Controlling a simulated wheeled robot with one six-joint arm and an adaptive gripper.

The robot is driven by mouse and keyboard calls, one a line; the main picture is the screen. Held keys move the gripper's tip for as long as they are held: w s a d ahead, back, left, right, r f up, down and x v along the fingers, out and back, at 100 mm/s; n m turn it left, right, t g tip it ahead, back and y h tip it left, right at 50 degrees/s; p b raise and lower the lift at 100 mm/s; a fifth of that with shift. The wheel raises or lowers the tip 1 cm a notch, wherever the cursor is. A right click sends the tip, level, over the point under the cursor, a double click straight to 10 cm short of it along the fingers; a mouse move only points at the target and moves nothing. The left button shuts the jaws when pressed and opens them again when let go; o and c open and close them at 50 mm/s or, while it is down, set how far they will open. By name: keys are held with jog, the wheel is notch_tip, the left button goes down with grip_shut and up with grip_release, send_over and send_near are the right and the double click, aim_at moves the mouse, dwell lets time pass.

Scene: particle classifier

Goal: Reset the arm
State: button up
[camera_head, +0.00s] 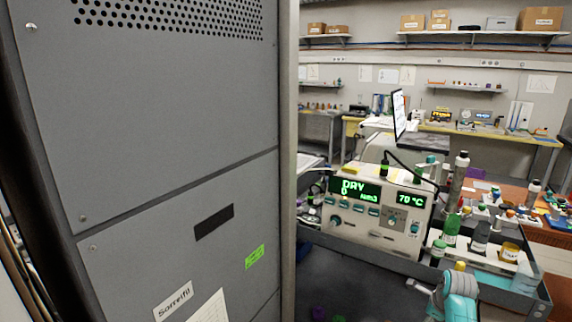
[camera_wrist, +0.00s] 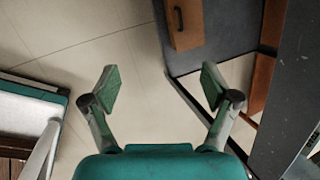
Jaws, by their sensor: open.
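My gripper (camera_wrist: 155,88) shows in the wrist view with its two green-padded fingers spread wide apart. It is open and nothing is between the fingers. Below and beyond it is a pale tiled floor (camera_wrist: 70,40). In the head view, part of my teal and white arm (camera_head: 458,292) shows at the lower right, in front of the bench with bottles. The gripper's fingers cannot be made out in the head view.
A tall grey cabinet (camera_head: 150,130) fills the left of the head view. An instrument with green displays (camera_head: 372,218) stands right of it, near several bottles (camera_head: 451,232). In the wrist view, a wooden drawer front (camera_wrist: 187,22) and a dark panel (camera_wrist: 290,90) stand at the right.

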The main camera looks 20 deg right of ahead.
jog(key=s+a+f+n+t, duration=0.1)
jog(key=s+a+f+n, duration=0.3)
jog(key=a, duration=0.4)
jog(key=s+a+f+n+t+h, duration=0.1)
jog(key=s+a+f+n+t, duration=0.2)
jog(key=a+f, duration=0.35)
jog(key=s+a+f+n, duration=0.3)
jog(key=s+a+f, duration=0.2)
jog(key=a, duration=0.4)
jog(key=s+a+r+n+t, duration=0.25)
jog(key=s+a+n, duration=0.45)
jog(key=s+a, duration=0.55)
jog(key=s+a+r+n+t+y, duration=0.1)
jog(key=s+a+r+n+t, duration=0.1)
jog(key=s+r+n, duration=0.4)
jog(key=s+a+r+n+t+y, duration=0.1)
jog(key=s+a+r+n, duration=0.3)
jog(key=s+r, duration=1.1)
notch_tip(320, 180, up, 2)
jog(key=shift+a+r+n+t+y, duration=0.1)
jog(key=shift+a+n+t+y, duration=0.2)
jog(key=shift+n+t, duration=0.7)
jog(key=shift+g, duration=0.25)
